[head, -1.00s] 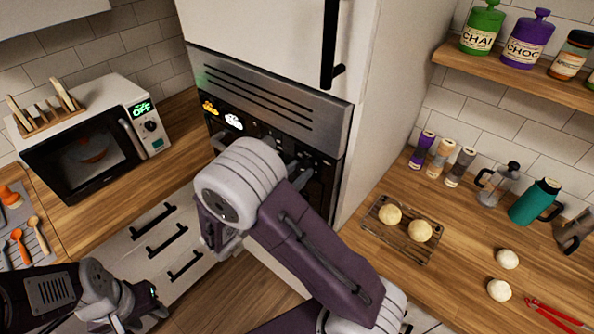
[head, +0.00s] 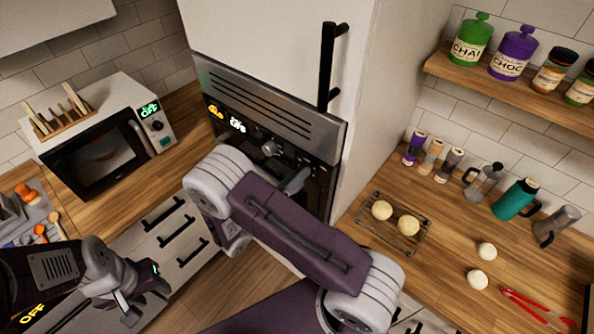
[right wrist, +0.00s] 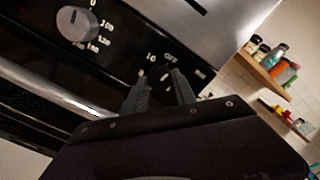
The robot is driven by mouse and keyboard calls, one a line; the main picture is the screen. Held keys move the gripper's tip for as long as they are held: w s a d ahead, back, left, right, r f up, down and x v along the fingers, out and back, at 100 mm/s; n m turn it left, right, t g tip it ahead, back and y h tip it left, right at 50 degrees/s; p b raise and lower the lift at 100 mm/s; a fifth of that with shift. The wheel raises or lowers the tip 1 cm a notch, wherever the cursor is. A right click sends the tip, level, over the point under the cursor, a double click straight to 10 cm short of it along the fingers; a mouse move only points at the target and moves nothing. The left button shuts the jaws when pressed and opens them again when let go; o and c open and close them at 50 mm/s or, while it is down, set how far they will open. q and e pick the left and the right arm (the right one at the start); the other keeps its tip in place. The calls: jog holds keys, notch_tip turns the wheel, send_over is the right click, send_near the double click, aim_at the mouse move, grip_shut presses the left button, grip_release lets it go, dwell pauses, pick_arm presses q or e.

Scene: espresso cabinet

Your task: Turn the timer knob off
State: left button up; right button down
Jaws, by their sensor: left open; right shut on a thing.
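The oven's control panel (head: 256,135) is in the middle of the head view. In the right wrist view a large grey knob (right wrist: 76,22) with temperature numbers is at the upper left. My right gripper (right wrist: 160,82) is at the panel to the right of it, its fingers shut on the small timer knob, which they mostly hide. Printed marks, among them "OFF", show around it. In the head view my right gripper (head: 297,181) is partly hidden behind its own arm. My left gripper (head: 147,292) is open and empty at the lower left, away from the oven.
A tall oven cabinet with a vertical black handle (head: 327,68) stands in the centre. A microwave (head: 100,150) is on the left counter. The right counter holds a rack with buns (head: 395,228), jars, a teal flask (head: 514,199) and red tongs (head: 538,308).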

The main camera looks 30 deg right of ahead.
jog(key=shift+r+n+p, duration=0.1)
jog(key=shift+n+p, duration=0.4)
jog(key=shift+n, duration=0.4)
jog(key=c, duration=1)
grip_release()
jog(key=b+v, duration=0.3)
jog(key=v, duration=0.6)
jog(key=shift+b, duration=0.4)
